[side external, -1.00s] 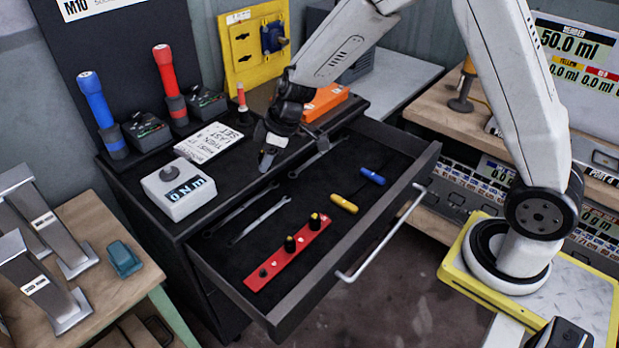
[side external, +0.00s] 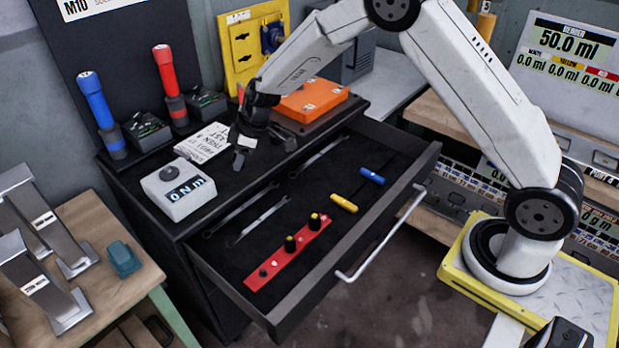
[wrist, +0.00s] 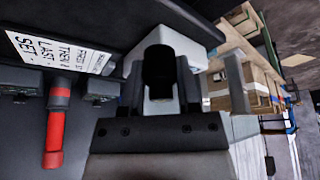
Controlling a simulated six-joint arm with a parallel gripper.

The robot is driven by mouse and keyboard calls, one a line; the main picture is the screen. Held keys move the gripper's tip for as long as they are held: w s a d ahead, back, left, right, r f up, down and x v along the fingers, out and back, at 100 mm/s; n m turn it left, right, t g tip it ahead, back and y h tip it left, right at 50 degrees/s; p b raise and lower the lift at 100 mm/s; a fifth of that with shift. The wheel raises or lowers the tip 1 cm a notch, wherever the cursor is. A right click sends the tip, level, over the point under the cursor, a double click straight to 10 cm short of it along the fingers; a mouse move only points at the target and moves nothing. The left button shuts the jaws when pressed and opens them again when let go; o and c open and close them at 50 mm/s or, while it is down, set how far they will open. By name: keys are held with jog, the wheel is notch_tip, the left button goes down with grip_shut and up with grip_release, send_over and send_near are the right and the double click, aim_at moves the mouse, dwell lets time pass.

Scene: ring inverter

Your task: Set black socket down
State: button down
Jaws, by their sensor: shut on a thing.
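My gripper (side external: 239,160) is low over the cabinet top, behind the open drawer and right of the white card. In the wrist view its two fingers (wrist: 160,88) are shut on a dark, round black socket (wrist: 158,66). The socket stands between the fingertips, in front of the white display box (wrist: 178,43). In the side view the socket is too small and dark to make out at the fingertips. I cannot tell whether it touches the cabinet top (side external: 215,185).
The display box (side external: 179,190) and the printed card (side external: 203,143) lie left of my gripper. An orange case (side external: 312,101) is at the back right. The open drawer (side external: 350,238) holds wrenches, a red socket rail (side external: 287,255), and yellow and blue handles. Torque wrenches (side external: 171,85) stand behind.

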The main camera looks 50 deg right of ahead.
send_over(226, 186)
jog(key=s, duration=0.2)
jog(key=shift+w+d+f, duration=0.1)
jog(key=shift+d+f, duration=0.1)
jog(key=shift+f, duration=1.2)
jog(key=shift+w+d+f, duration=0.1)
jog(key=shift+d+f, duration=0.1)
jog(key=shift+f, duration=1.15)
jog(key=shift+f, duration=0.1)
jog(key=shift+w+f, duration=0.25)
jog(key=shift+f, duration=1.5)
jog(key=shift+f, duration=0.15)
jog(key=shift+c, duration=1.6)
grip_release()
